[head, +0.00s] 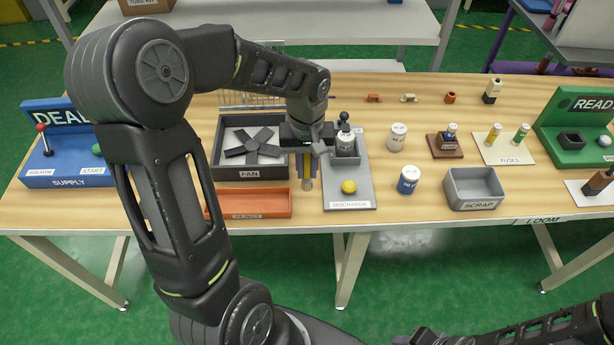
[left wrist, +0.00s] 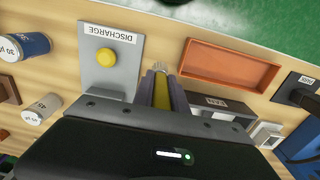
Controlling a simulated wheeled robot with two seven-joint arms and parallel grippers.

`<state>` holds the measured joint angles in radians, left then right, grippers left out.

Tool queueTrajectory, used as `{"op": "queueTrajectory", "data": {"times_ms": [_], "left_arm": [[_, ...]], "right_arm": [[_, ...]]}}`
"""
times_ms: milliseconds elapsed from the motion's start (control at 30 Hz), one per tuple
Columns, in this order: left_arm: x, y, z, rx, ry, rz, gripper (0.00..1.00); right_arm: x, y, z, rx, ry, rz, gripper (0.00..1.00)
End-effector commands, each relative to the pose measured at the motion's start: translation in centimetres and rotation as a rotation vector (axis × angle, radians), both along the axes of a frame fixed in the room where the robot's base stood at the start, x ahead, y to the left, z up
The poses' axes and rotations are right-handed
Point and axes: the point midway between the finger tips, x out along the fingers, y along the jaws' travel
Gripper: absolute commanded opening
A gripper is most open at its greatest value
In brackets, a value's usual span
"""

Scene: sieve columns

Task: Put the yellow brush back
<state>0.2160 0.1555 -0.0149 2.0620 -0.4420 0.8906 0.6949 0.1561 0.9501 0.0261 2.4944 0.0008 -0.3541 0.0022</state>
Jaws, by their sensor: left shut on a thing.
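My left gripper (head: 306,176) is shut on the yellow brush (head: 307,167), which points down with its pale bristles lowest. In the head view they are between the FAN tray (head: 222,170) and the grey DISCHARGE plate (head: 348,193). In the left wrist view the yellow brush (left wrist: 162,92) lies between the two fingers (left wrist: 161,84), with its bristle end sticking out past them. The brush's upper part is hidden by the gripper. I cannot tell whether the bristles touch the table. My right gripper is out of view; only part of that arm shows at bottom right.
The orange REJECT tray (head: 265,203) lies just left of the brush. The DISCHARGE plate carries a yellow button (head: 349,187) and a labelled bottle (head: 345,140). White (head: 396,137) and blue (head: 408,180) jars and the SCRAP bin (head: 475,188) stand to the right. A wire rack is behind my arm.

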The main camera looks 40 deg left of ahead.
Motion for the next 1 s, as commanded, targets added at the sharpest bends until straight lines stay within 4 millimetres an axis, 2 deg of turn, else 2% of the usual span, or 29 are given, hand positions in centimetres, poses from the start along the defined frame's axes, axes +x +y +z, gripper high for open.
{"op": "queueTrajectory", "data": {"times_ms": [200,500,867,900,1000], "left_arm": [[0.0,0.0,-0.3,-0.001,0.001,0.000,0.00],[0.0,0.0,-3.7,-0.001,0.000,-0.001,0.00],[0.0,0.0,-4.1,0.000,-0.001,-0.001,0.00],[0.0,0.0,-4.1,0.000,-0.001,-0.001,0.19],[0.0,0.0,-4.0,0.000,-0.001,-0.001,0.28]], "right_arm": [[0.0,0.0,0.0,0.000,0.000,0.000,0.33],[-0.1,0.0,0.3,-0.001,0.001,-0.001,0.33],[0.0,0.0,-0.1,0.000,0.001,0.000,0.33],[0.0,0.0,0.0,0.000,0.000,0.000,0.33],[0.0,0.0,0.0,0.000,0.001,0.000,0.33]]}}
